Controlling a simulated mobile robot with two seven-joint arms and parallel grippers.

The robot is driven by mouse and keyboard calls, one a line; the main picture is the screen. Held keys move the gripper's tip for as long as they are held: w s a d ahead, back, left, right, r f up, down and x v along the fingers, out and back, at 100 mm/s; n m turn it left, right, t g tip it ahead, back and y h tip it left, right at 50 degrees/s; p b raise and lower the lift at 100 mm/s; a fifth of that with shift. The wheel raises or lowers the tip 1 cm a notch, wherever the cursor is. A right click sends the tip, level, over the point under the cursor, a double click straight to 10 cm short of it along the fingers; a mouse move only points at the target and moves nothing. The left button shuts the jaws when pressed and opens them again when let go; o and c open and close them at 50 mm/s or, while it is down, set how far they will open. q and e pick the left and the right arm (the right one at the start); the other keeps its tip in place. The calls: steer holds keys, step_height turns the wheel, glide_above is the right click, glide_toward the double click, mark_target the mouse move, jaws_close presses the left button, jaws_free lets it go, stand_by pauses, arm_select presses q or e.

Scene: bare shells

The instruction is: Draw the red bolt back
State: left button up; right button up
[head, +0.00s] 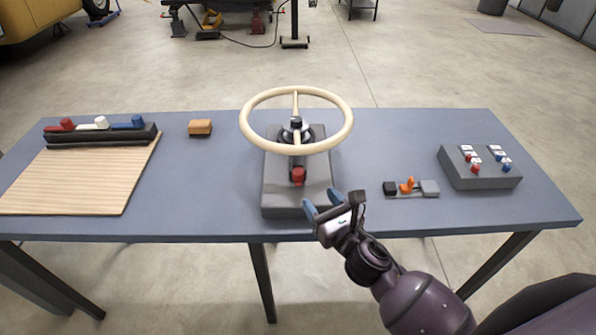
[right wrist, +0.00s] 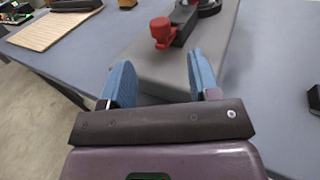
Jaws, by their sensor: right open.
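A red knob (head: 298,175) sits on a dark bar on the grey base (head: 283,198) under the steering wheel. It also shows in the right wrist view (right wrist: 163,30), ahead of the fingers. I cannot tell whether this is the bolt. A small bolt-like fitting (head: 429,187) with an orange handle (head: 407,185) lies to the right on the table. My right gripper (head: 322,202) is open and empty at the base's front right corner, apart from the red knob. In the right wrist view its blue fingers (right wrist: 160,72) stand apart with nothing between them. My left gripper is out of view.
A cream steering wheel (head: 258,142) overhangs the base. A grey switch box (head: 481,179) stands at the right. At the left are a wooden board (head: 75,180), a black rack (head: 100,138) with red, white and blue knobs, and an orange-brown block (head: 200,128). The table between is clear.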

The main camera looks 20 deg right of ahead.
mark_target(301, 176)
steer(key=w, duration=0.3)
steer(key=w+a, duration=0.1)
steer(key=w, duration=0.3)
steer(key=w+a, duration=0.1)
steer(key=w, duration=0.2)
steer(key=shift+w, duration=0.3)
